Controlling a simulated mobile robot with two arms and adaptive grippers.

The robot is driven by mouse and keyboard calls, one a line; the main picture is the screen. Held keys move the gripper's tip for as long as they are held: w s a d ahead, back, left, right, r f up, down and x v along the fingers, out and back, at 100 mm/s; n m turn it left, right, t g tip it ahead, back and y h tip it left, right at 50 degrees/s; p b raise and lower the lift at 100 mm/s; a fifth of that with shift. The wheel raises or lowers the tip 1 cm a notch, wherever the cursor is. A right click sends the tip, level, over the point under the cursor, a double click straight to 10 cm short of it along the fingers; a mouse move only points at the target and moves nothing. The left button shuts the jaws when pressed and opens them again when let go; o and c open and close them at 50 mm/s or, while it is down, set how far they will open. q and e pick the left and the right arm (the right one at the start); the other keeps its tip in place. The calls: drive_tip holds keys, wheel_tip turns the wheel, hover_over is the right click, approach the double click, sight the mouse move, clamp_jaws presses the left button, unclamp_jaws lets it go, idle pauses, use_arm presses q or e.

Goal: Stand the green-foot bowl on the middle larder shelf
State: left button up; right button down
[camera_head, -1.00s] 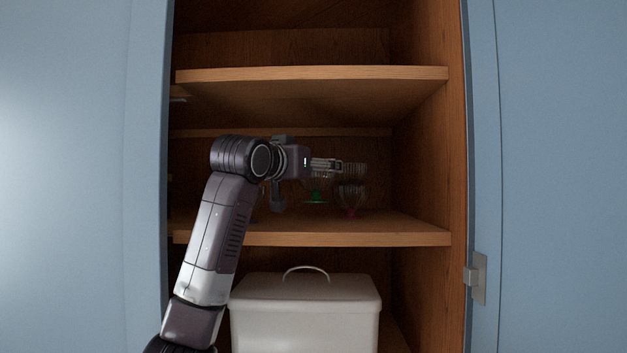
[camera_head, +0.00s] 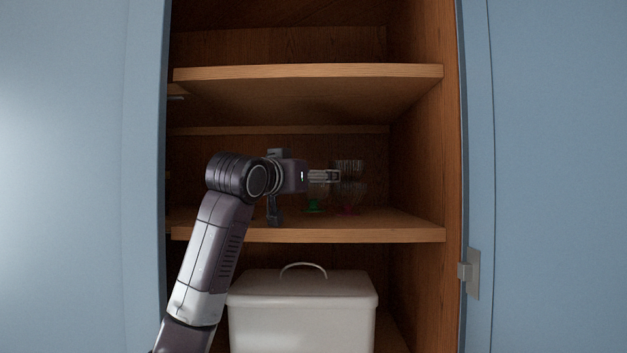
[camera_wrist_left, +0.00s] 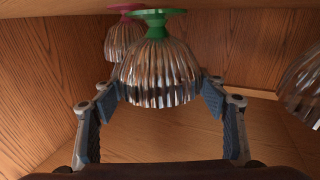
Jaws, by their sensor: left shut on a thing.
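The green-foot bowl is ribbed clear glass (camera_wrist_left: 160,72) with a green foot (camera_wrist_left: 158,14). In the left wrist view, which shows the shelf at the top, it sits between the fingers of my left gripper (camera_wrist_left: 165,110), which is shut on it. In the head view the left gripper (camera_head: 335,176) reaches over the middle larder shelf (camera_head: 310,234). The green foot (camera_head: 313,206) shows below it, at or just above the shelf; I cannot tell if it touches. The gripper partly hides the bowl.
A similar glass with a red-pink foot (camera_wrist_left: 125,40) stands close behind the bowl. More ribbed glass (camera_wrist_left: 303,85) shows at the wrist view's right edge. The upper shelf (camera_head: 310,72) is overhead, and a white lidded bin (camera_head: 302,310) is below. The shelf's right front is clear.

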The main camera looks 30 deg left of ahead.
use_arm(q)
drive_tip(key=o, duration=1.4)
drive_tip(key=shift+w+d+f, duration=0.1)
drive_tip(key=shift+w+f, duration=0.05)
drive_tip(key=shift+f, duration=0.3)
drive_tip(key=shift+w+d+f, duration=0.1)
drive_tip(key=shift+w+f, duration=0.05)
drive_tip(key=shift+f, duration=0.25)
drive_tip(key=shift+o, duration=0.2)
drive_tip(key=shift+r, duration=0.3)
drive_tip(key=shift+s+a+r+p, duration=0.1)
drive_tip(key=shift+a+r+p, duration=0.05)
drive_tip(key=shift+r+p, duration=0.45)
drive_tip(key=s+b, duration=0.1)
drive_tip(key=s, duration=0.1)
drive_tip(key=s+b, duration=0.1)
drive_tip(key=b, duration=0.1)
drive_tip(key=shift+s+d+f, duration=0.2)
drive_tip(key=shift+s+f, duration=0.15)
drive_tip(key=shift+f, duration=0.05)
drive_tip(key=s+b, duration=0.1)
drive_tip(key=s, duration=0.1)
drive_tip(key=s+b, duration=0.1)
drive_tip(key=s, duration=0.2)
drive_tip(key=s+d+r+b, duration=0.1)
drive_tip(key=s, duration=0.2)
drive_tip(key=shift+d, duration=0.1)
drive_tip(key=shift+s, duration=0.25)
